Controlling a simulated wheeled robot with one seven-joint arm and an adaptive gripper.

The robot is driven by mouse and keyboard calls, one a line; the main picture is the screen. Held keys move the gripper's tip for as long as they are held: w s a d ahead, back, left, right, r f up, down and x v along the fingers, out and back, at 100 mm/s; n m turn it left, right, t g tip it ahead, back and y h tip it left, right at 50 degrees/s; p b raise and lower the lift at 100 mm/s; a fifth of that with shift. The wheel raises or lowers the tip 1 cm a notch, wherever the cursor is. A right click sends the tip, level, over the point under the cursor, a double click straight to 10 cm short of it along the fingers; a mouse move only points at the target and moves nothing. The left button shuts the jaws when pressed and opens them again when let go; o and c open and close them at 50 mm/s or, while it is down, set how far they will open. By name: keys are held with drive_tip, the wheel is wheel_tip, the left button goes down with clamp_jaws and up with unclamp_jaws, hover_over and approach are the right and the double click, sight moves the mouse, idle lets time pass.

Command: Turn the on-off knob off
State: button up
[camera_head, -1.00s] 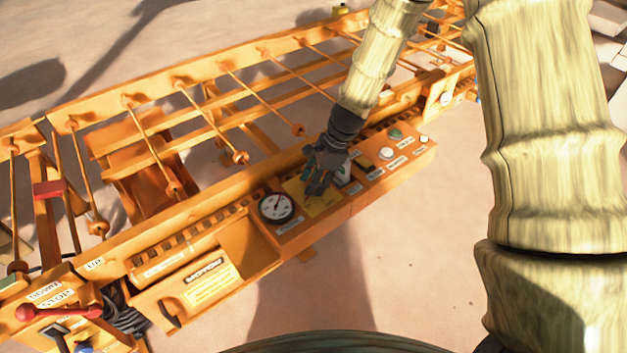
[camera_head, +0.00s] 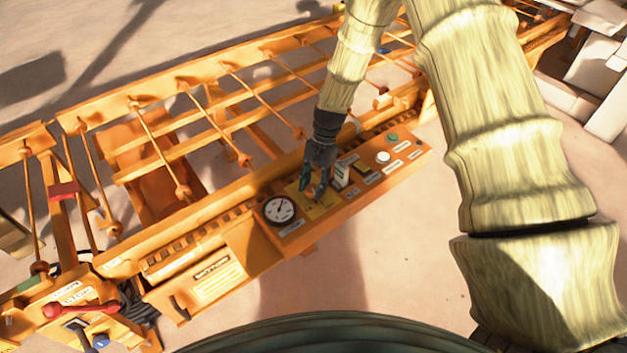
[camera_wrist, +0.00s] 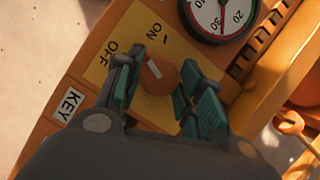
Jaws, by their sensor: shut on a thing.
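The on-off knob (camera_wrist: 160,82) is a round orange-brown knob with a pale pointer mark, in the wrist view. It sits on a yellow plate (camera_wrist: 130,22) printed with ON and OFF. The pointer faces the upper left of that view, roughly between the two words. My gripper (camera_wrist: 161,76) has its teal fingers on either side of the knob and is shut on it. In the head view my gripper (camera_head: 314,185) reaches down onto the control panel (camera_head: 345,200) and hides the knob there.
A round gauge (camera_head: 279,209) sits left of the plate. A KEY label (camera_wrist: 70,105) shows in the wrist view. A red-handled lever (camera_head: 80,311) stands at lower left.

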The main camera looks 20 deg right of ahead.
drive_tip(key=shift+a+n+g+h+p, duration=0.1)
drive_tip(key=shift+n+g+h+p, duration=0.2)
drive_tip(key=shift+n, duration=0.8)
drive_tip(key=shift+n+g+h+p, duration=0.2)
drive_tip(key=shift+n+h+p, duration=0.2)
drive_tip(key=shift+n, duration=0.7)
drive_tip(key=o, duration=1)
drive_tip(key=v, duration=1.2)
drive_tip(key=shift+w+a, duration=0.1)
